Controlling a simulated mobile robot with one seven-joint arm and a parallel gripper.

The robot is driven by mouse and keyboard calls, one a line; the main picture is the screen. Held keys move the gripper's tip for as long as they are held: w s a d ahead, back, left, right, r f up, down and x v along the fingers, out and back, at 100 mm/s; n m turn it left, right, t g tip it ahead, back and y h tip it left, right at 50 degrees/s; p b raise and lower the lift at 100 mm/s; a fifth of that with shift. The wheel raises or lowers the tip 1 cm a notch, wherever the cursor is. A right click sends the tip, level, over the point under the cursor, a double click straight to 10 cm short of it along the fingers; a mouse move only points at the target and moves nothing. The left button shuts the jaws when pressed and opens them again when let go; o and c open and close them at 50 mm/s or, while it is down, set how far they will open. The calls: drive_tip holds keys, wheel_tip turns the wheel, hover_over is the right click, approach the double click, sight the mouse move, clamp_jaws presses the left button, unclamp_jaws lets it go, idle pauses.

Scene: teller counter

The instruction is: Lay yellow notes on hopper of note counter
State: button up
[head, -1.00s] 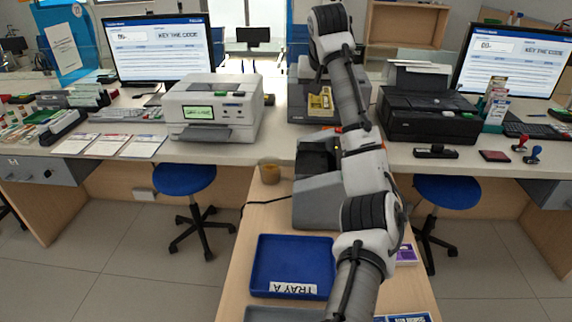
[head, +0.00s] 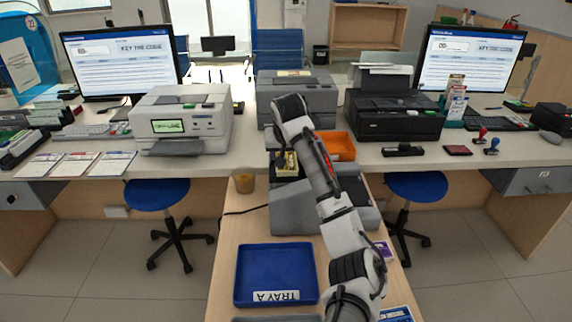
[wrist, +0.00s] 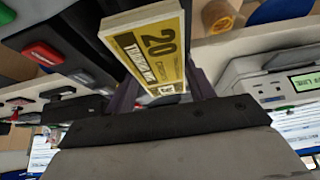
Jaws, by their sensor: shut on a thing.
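A banded bundle of yellow notes marked 20 (wrist: 150,45) is between my gripper's fingers in the wrist view. In the head view the yellow notes (head: 287,164) hang below my wrist. My gripper (head: 284,150) is shut on them, its fingers mostly hidden by the wrist. The grey note counter (head: 300,215) stands on the near table, partly behind my arm. The notes are over its dark upper part, where the hopper is largely hidden. I cannot tell whether they touch it.
A blue tray labelled TRAY A (head: 277,275) lies in front of the note counter. A white machine (head: 185,118) and a black printer (head: 395,115) flank the area on the counter.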

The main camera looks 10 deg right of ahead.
drive_tip(key=shift+f+p, duration=0.35)
drive_tip(key=shift+f, duration=1.9)
drive_tip(key=shift+f, duration=0.2)
drive_tip(key=o, duration=1)
drive_tip(key=shift+r, duration=0.2)
drive_tip(key=b+v, duration=0.2)
drive_tip(key=v, duration=1)
drive_tip(key=shift+s+a, duration=0.1)
